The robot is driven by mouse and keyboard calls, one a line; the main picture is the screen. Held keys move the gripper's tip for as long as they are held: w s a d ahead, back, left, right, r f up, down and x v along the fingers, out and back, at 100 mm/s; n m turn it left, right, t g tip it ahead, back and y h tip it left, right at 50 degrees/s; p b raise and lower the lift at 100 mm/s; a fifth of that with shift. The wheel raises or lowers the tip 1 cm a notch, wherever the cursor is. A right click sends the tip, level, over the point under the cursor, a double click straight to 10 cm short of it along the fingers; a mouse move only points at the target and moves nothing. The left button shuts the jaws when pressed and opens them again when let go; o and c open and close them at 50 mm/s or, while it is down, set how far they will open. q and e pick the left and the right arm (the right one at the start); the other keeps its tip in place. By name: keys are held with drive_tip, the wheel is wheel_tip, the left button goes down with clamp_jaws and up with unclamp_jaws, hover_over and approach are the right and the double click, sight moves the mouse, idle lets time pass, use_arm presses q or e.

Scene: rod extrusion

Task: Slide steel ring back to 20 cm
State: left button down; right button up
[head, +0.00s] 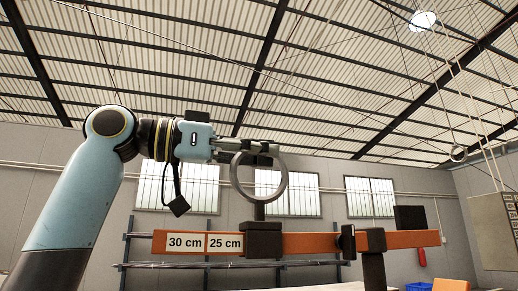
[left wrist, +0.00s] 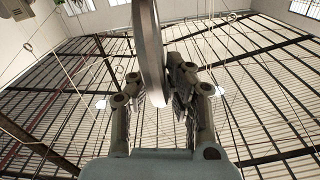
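The steel ring (head: 284,190) stands upright above the orange beam (head: 310,243). A short post joins it to a dark sliding block (head: 263,245) on the beam, just right of the 25 cm label (head: 224,243); the 30 cm label (head: 185,243) is farther left. No 20 cm label shows. My left gripper (head: 262,150) is at the ring's upper part. In the left wrist view the ring (left wrist: 149,45) passes edge-on between the fingers (left wrist: 155,75), close to both. I cannot tell whether they press on it. My right gripper is not in view.
A thin dark collar (head: 348,242) and a dark support block (head: 375,240) sit farther right on the beam. A black box (head: 410,218) shows near the right end. A rack (head: 135,265) stands behind. Space above the beam between ring and collar is clear.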

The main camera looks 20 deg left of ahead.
use_arm(q)
drive_tip(key=c, duration=1.6)
unclamp_jaws()
drive_tip(key=shift+c, duration=0.2)
drive_tip(key=shift+o, duration=1.1)
drive_tip(key=shift+d, duration=0.15)
drive_tip(key=shift+o, duration=0.2)
drive_tip(key=shift+w, duration=0.1)
drive_tip(key=v, duration=1.2)
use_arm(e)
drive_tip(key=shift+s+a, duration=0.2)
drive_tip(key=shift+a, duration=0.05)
